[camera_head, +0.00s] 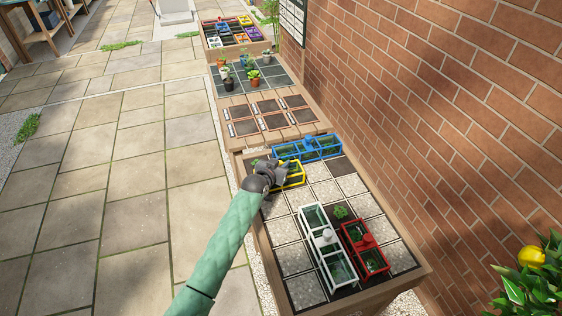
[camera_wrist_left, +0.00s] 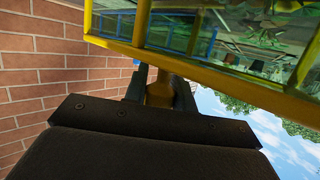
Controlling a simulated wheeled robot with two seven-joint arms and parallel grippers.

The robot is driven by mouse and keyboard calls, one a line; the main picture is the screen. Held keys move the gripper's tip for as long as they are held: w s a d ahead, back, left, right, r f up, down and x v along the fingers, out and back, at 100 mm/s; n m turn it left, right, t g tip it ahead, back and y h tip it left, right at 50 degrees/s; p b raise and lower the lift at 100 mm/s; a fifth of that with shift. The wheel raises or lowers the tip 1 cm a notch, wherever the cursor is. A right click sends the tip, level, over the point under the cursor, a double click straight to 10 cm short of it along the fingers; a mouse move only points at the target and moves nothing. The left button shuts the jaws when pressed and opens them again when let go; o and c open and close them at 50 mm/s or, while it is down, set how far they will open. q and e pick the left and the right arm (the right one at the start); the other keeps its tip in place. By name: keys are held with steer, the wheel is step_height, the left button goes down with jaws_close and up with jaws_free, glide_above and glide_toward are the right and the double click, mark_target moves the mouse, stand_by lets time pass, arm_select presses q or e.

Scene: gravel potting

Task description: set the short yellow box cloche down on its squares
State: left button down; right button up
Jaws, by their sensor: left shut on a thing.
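The short yellow box cloche (camera_head: 293,180) is at the far left part of the near planter bed, just in front of the blue cloche. My left gripper (camera_head: 273,171) is shut on it from the left. In the left wrist view the yellow frame (camera_wrist_left: 190,64) fills the top, with the dark fingers (camera_wrist_left: 158,90) closed around its yellow knob. The gripper hides part of the cloche, so I cannot tell whether its base touches the squares. My right gripper is not in view.
The blue cloche (camera_head: 321,147) stands close behind the yellow one. A white cloche (camera_head: 327,247) and a red cloche (camera_head: 365,249) stand nearer, with a small bare plant (camera_head: 341,212) beside them. A brick wall (camera_head: 440,110) bounds the right. Pale gravel squares (camera_head: 325,192) lie open mid-bed.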

arm_select(q)
steer(key=shift+f, duration=0.15)
steer(key=c, duration=1.1)
jaws_free()
steer(key=shift+c, duration=0.2)
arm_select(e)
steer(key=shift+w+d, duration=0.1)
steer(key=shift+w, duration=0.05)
arm_select(q)
steer(key=shift+s+a, duration=0.2)
steer(key=shift+s, duration=0.15)
steer(key=b+v, duration=0.3)
steer(key=v, duration=0.8)
steer(key=shift+r+b, duration=0.3)
steer(key=shift+b, duration=0.1)
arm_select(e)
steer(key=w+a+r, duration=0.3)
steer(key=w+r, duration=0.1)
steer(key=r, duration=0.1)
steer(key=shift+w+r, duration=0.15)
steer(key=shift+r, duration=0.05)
arm_select(q)
steer(key=shift+s, duration=0.1)
